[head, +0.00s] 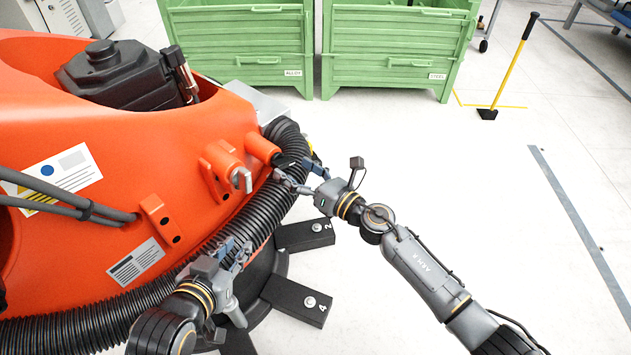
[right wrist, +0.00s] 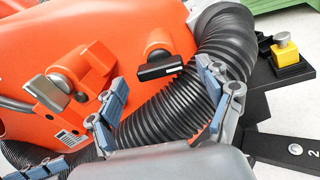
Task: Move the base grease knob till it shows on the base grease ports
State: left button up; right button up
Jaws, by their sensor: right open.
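A dark bar-shaped knob (right wrist: 160,68) sits on a round orange boss of the orange robot base (right wrist: 100,20). I cannot read port markings, so I cannot tell which setting it shows. In the right wrist view it appears between the fingertips of my right gripper (right wrist: 163,76), which is open and holds nothing. In the head view the right gripper (head: 298,174) is beside the boss (head: 262,147), partly hiding the knob. A silver lever (right wrist: 50,92) on an orange bracket is to the left. My left gripper (head: 236,252) is low beside the base; its opening is unclear.
A thick black ribbed hose (head: 278,195) curves around the base beneath both grippers. Black feet (head: 298,300) stick out over the floor. A yellow block with a metal button (right wrist: 285,50) stands right. Green crates (head: 395,50) stand behind.

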jog(key=v, duration=0.8)
